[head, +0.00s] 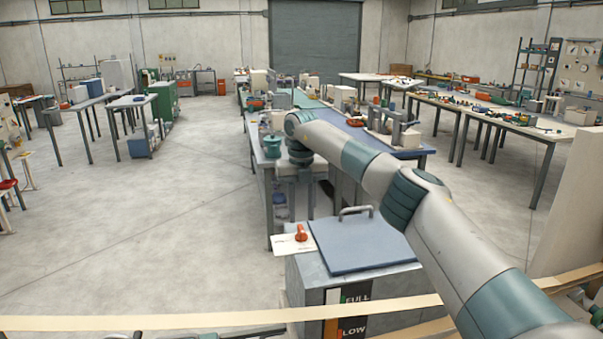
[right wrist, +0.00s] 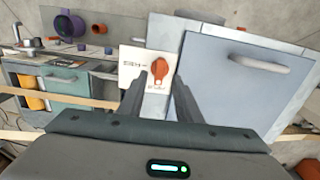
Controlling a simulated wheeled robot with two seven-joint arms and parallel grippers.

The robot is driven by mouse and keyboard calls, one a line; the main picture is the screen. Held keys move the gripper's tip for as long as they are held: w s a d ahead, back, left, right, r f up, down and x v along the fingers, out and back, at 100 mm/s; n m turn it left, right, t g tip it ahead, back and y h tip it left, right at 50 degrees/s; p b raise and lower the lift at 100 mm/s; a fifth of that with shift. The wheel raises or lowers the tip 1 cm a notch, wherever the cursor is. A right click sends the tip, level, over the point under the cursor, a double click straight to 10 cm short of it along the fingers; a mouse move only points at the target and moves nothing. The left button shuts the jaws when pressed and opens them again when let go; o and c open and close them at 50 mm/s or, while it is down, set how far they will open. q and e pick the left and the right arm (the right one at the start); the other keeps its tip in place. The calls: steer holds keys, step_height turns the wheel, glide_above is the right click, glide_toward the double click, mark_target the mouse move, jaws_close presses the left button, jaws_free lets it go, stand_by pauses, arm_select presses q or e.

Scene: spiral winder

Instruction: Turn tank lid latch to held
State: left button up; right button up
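The tank lid latch is an orange-red knob (head: 301,233) on a white plate (head: 284,246), beside the blue-grey tank lid (head: 361,240). The lid has a bar handle and looks closed on the grey tank. In the right wrist view the latch (right wrist: 159,66) shows at the fingertips, with its narrow part pointing down in the picture. Lettering on the plate is too small to read surely. My right gripper (head: 306,196) is above the latch; in the right wrist view its two fingers (right wrist: 168,80) are apart with nothing held. Contact with the latch cannot be told. My left gripper is not in view.
A workbench (head: 270,200) with a teal container (head: 272,148) stands behind the tank. A pale strip (head: 200,320) crosses in front, below the lid. The tank's front has a FULL/LOW level gauge (head: 331,312). Open floor (head: 150,230) lies to the left.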

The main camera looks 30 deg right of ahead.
mark_target(301, 228)
step_height(301, 228, up, 14)
steer(key=b, duration=0.1)
steer(key=shift+f+b, duration=0.2)
steer(key=shift+b, duration=0.2)
steer(key=shift+r, duration=0.1)
